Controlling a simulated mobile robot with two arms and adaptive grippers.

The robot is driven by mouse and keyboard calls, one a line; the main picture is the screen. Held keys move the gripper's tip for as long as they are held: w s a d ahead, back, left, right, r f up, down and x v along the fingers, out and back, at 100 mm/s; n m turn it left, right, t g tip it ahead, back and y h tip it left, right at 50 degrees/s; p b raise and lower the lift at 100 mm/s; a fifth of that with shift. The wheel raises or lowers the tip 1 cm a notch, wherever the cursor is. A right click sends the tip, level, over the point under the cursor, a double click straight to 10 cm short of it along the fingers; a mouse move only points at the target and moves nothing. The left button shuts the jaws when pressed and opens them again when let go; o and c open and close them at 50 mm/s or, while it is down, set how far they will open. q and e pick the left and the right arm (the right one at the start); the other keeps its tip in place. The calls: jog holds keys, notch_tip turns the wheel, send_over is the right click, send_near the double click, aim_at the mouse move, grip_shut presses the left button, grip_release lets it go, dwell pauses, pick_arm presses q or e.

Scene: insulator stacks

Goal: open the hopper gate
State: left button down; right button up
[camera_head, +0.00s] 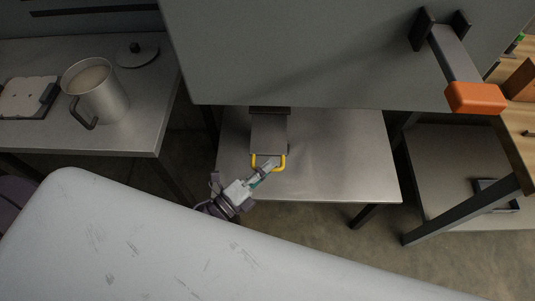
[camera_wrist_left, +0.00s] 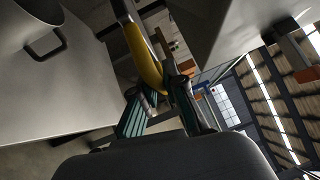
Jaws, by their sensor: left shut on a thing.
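The hopper (camera_head: 300,60) is a large grey body at the top of the head view. Its gate (camera_head: 269,134) is a grey plate below the hopper's lower edge, with a yellow U-shaped handle (camera_head: 282,164) at its near end. My left gripper (camera_head: 264,170) is shut on the yellow handle. In the left wrist view the yellow handle (camera_wrist_left: 143,55) runs down to the fingers (camera_wrist_left: 158,95), which hide part of it. My right gripper is in neither view.
A metal table (camera_head: 340,160) lies beneath the gate, mostly bare. A lever with an orange grip (camera_head: 475,98) sticks out at the right. At the left, a metal mug (camera_head: 98,92) and a round lid (camera_head: 137,55) stand on another table (camera_head: 40,55).

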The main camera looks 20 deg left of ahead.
pick_arm(q)
jog(key=shift+w, duration=0.1)
jog(key=c, duration=1.2)
grip_release()
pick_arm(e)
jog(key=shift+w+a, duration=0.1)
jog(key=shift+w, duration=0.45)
pick_arm(q)
jog(key=v, duration=1.2)
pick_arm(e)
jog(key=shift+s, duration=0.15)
pick_arm(q)
jog(key=shift+a, duration=0.1)
